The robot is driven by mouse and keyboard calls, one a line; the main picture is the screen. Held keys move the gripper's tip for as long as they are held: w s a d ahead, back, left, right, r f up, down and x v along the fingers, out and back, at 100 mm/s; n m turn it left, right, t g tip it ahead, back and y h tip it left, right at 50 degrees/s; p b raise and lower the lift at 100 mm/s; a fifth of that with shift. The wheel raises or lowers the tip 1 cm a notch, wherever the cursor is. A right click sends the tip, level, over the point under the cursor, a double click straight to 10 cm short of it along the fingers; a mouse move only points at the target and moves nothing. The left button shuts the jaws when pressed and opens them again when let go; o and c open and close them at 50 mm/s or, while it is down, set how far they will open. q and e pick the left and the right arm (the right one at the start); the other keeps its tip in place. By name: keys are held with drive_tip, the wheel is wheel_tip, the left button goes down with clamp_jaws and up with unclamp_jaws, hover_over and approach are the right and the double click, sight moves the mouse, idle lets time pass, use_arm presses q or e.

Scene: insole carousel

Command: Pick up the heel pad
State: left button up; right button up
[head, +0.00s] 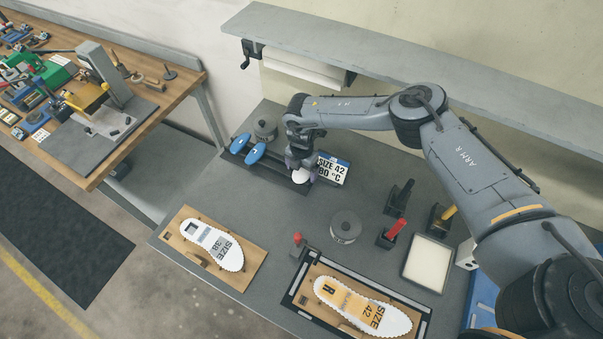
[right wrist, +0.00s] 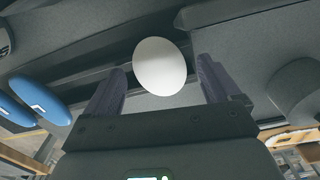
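The heel pad is a white oval (right wrist: 160,66), seen in the right wrist view between and slightly beyond my right gripper's fingertips. In the head view the white pad (head: 301,175) shows at the right end of a dark tray (head: 272,172), partly hidden by the gripper. My right gripper (head: 303,163) points down at it. In the right wrist view the gripper (right wrist: 161,82) is open, with a gap between each dark finger and the pad. My left gripper is not in view.
Blue pads (head: 255,154) lie on the tray's left part. A size sign (head: 333,169) stands just right of the gripper. A round tin (head: 346,227), red-handled tool (head: 391,233) and sole boards (head: 212,247) are nearer the front. The table's middle is clear.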

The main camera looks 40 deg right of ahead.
drive_tip(key=c, duration=1)
drive_tip(key=shift+o, duration=0.2)
drive_tip(key=shift+r, duration=0.15)
